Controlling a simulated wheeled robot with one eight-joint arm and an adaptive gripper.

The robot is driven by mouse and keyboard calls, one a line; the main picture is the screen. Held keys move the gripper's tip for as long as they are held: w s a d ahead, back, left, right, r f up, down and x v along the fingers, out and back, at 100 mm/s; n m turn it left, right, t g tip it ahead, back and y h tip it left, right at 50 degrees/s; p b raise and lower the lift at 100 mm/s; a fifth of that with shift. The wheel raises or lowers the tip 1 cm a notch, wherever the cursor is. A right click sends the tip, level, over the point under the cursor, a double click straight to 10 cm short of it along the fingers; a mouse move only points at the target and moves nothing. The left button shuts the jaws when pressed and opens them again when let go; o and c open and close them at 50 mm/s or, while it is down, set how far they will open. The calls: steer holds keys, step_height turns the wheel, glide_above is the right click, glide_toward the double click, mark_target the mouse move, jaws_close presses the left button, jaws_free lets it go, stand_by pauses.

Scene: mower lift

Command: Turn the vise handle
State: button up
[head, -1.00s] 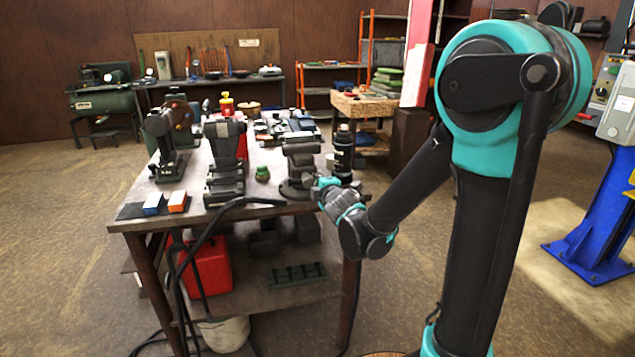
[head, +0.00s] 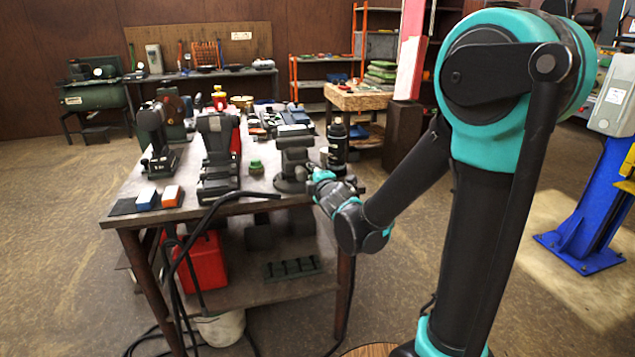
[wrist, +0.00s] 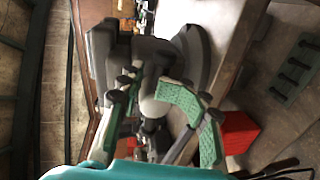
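The dark grey vise (head: 294,158) stands at the front right of the workbench, on a round base. In the wrist view the vise (wrist: 100,60) fills the upper middle, with a light grey rounded screw end facing me. My gripper (head: 311,178) is at the near right side of the vise. In the wrist view my gripper (wrist: 146,88) has its two teal-padded fingers spread apart on either side of the screw end. I cannot tell whether they touch it. The handle bar is hard to make out among the fingers.
The workbench (head: 240,206) also carries a black bottle (head: 337,146) just right of the vise, a green jar (head: 256,168), and dark machines to the left. A black hose (head: 215,208) runs over its front edge. A red can (head: 206,262) is on the shelf below.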

steer(key=v, duration=1.1)
